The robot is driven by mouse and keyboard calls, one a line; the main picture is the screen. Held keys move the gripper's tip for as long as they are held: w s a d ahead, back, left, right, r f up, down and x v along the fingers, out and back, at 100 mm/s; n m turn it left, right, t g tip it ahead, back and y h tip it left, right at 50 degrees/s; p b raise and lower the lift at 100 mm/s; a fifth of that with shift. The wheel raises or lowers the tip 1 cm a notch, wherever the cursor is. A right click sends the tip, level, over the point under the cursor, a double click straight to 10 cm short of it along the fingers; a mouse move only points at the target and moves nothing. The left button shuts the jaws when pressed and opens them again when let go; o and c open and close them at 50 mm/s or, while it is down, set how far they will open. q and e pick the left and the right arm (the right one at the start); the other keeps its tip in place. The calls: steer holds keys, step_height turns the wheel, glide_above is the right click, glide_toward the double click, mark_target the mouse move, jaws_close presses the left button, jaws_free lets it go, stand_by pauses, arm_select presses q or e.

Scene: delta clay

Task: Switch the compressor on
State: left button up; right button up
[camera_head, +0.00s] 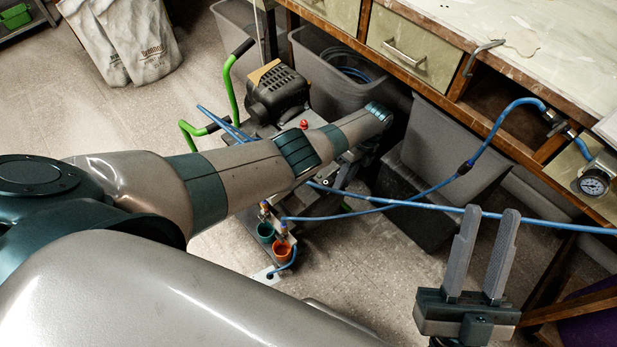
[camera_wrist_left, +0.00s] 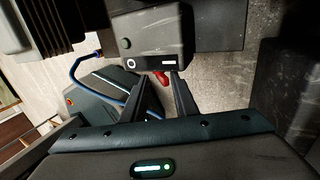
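The compressor's black motor (camera_head: 277,92) stands on a trolley with green handles, behind my left arm in the head view. A small red knob (camera_head: 304,124) shows just above the arm. A red part (camera_wrist_left: 161,77) sticks out below the box. My left gripper (camera_wrist_left: 156,79) is open, with its fingertips close to either side of the red part; contact is unclear. My right gripper (camera_head: 490,211) is open and empty at lower right.
A blue hose (camera_head: 400,202) crosses toward a pressure gauge (camera_head: 593,182) at the bench. Grey bins (camera_head: 335,75) stand under the drawers.

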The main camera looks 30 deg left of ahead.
arm_select(q)
steer(key=shift+s+a+r+t+h+p, duration=0.2)
steer(key=shift+t+p, duration=0.5)
steer(key=shift+p, duration=1)
steer(key=shift+s+d+r+t+h+p, duration=0.2)
steer(key=shift+t+p, duration=0.5)
steer(key=shift+p, duration=1.05)
steer(key=shift+s+a+t+h+p, duration=0.25)
steer(key=shift+t+p, duration=0.45)
steer(key=shift+p, duration=1)
steer(key=shift+s+f+t+h+p, duration=0.15)
steer(key=shift+s+t+h+p, duration=0.15)
steer(key=shift+t+p, duration=0.4)
steer(key=shift+s+a+f+t+h, duration=0.1)
steer(key=shift+t+h, duration=0.15)
steer(key=shift+t, duration=0.25)
steer(key=s+a+r+t+h+b, duration=0.1)
steer(key=s+a+r+t, duration=0.1)
steer(key=s+r, duration=0.3)
steer(key=s+a+r+t+h, duration=0.1)
steer(key=s+a+r+t, duration=0.1)
steer(key=s+r, duration=0.4)
steer(key=shift+s+r+t+b, duration=0.2)
steer(key=shift+r+t+b, duration=0.2)
steer(key=shift+r+t, duration=0.35)
steer(key=shift+a+f, duration=0.1)
